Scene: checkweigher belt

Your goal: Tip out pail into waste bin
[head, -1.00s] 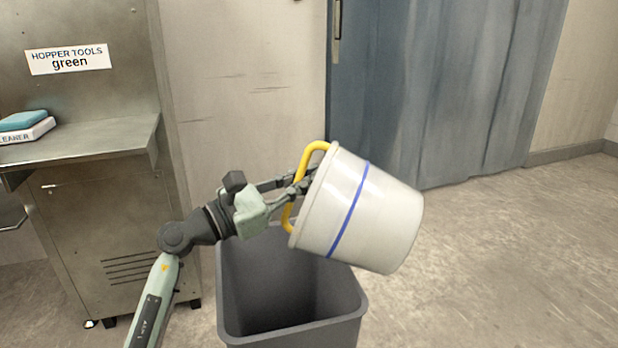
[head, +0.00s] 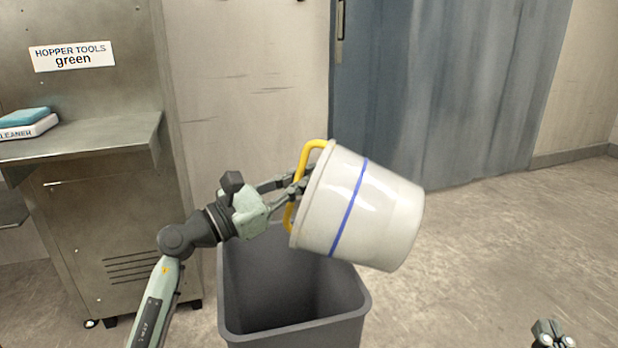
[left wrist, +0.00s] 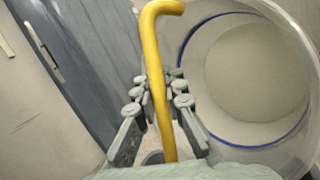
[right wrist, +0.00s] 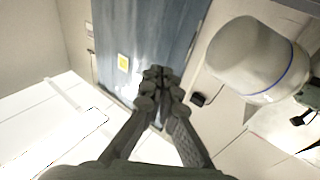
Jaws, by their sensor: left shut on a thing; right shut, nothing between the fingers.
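The white pail (head: 365,212) with a blue band hangs tilted on its side above the waste bin's right part, its mouth toward the left. My left gripper (head: 298,186) is shut on its yellow handle (head: 310,158). In the left wrist view the handle (left wrist: 157,70) runs between the fingers, and the pail's inside (left wrist: 258,80) looks bare and pale. The grey waste bin (head: 290,332) stands open below; its visible inside shows nothing lying in it, but its floor is partly hidden. My right gripper (head: 552,332) is shut and empty at the bottom right, apart from the pail; its closed fingers show in the right wrist view (right wrist: 160,80).
A steel cabinet (head: 110,240) with a shelf (head: 90,140) stands left of the bin. A blue-grey curtain or door (head: 440,90) is behind. The floor (head: 500,230) at right is clear.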

